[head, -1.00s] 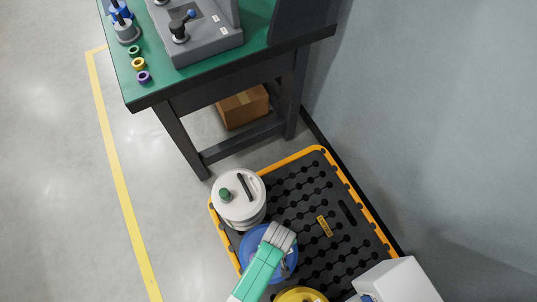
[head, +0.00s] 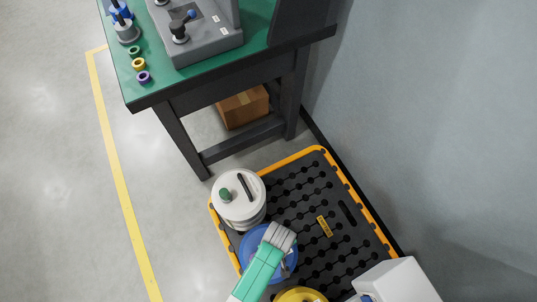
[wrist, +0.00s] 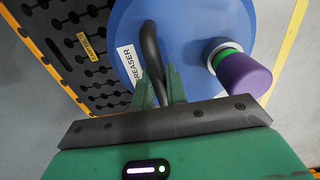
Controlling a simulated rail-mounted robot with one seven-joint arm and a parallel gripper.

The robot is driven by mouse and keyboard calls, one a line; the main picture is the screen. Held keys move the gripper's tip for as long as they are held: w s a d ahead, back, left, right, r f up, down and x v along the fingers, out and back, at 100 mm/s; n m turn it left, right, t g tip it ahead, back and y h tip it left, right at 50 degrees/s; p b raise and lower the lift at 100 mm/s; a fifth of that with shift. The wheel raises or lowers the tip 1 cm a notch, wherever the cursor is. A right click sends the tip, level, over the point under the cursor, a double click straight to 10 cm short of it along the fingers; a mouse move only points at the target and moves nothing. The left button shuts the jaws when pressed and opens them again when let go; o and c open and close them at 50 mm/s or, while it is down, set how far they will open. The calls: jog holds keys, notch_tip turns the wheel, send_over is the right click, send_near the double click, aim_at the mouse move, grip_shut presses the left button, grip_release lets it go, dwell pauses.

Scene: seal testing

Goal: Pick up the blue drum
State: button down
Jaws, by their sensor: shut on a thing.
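The blue drum (head: 253,241) stands on the black pallet in the head view, partly covered by my arm. In the wrist view the blue drum (wrist: 190,25) fills the upper middle, with a black handle, a white label partly reading "REASER" and a purple cap with a green ring. My gripper (wrist: 160,92) has its green fingers shut on the black handle. The fingertips are partly hidden by the handle. In the head view my arm hides the grip.
The white drum (head: 239,197) stands close behind the blue drum on the yellow-edged pallet (head: 330,180). A yellow drum (head: 300,295) is near the bottom edge. The green-topped workbench (head: 190,77) is beyond, with a cardboard box (head: 243,107) under it. A grey wall bounds the right.

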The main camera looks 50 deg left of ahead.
jog(key=shift+r, duration=0.15)
dwell(0.8)
jog(key=shift+r+p, duration=1.4)
jog(key=shift+r, duration=0.4)
jog(key=s+a+r+p, duration=0.1)
jog(key=s+p, duration=0.4)
jog(key=s, duration=1.1)
jog(key=shift+a+p, duration=0.3)
jog(key=shift+p, duration=0.05)
jog(key=shift+r, duration=0.1)
jog(key=shift+r+p, duration=0.5)
jog(key=shift+p, duration=0.25)
